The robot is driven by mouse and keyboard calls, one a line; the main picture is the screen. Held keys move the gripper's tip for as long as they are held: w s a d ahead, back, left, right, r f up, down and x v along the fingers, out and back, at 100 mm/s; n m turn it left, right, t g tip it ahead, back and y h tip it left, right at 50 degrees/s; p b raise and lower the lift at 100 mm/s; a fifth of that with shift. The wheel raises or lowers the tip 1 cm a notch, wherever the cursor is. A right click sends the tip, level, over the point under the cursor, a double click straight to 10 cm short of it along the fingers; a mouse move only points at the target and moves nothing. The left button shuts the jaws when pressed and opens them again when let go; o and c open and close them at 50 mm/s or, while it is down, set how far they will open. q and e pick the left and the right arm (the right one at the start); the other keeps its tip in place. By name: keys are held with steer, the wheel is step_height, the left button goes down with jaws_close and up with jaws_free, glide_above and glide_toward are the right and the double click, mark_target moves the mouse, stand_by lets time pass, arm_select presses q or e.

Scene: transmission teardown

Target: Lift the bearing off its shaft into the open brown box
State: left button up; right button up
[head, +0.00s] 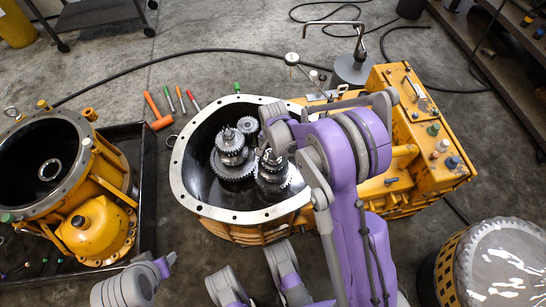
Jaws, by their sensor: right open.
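The open transmission housing (203,152) stands in the middle of the head view with its pale flange facing up. Inside are a tall gear shaft (231,142), a smaller gear (247,125) and another gear stack (274,180) on the right. My right gripper (270,152) is open over the top of the right gear stack. It hides much of that shaft's upper end, so I cannot tell the bearing apart or see whether the fingers touch it. A grey end part of my left arm (160,266) shows at the lower left; its jaws are unclear. I cannot make out an open brown box.
A second yellow housing (95,222) lies in a black tray (146,178) at left. Red, green and orange-handled tools (181,99) and a mallet (158,113) lie on the floor behind. A yellow gearbox section (420,150) and a drum (500,262) stand at right.

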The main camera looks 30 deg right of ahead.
steer(key=shift+r, duration=0.1)
steer(key=c, duration=1.4)
step_height(320, 180, up, 11)
steer(key=p, duration=0.6)
steer(key=shift+r, duration=0.2)
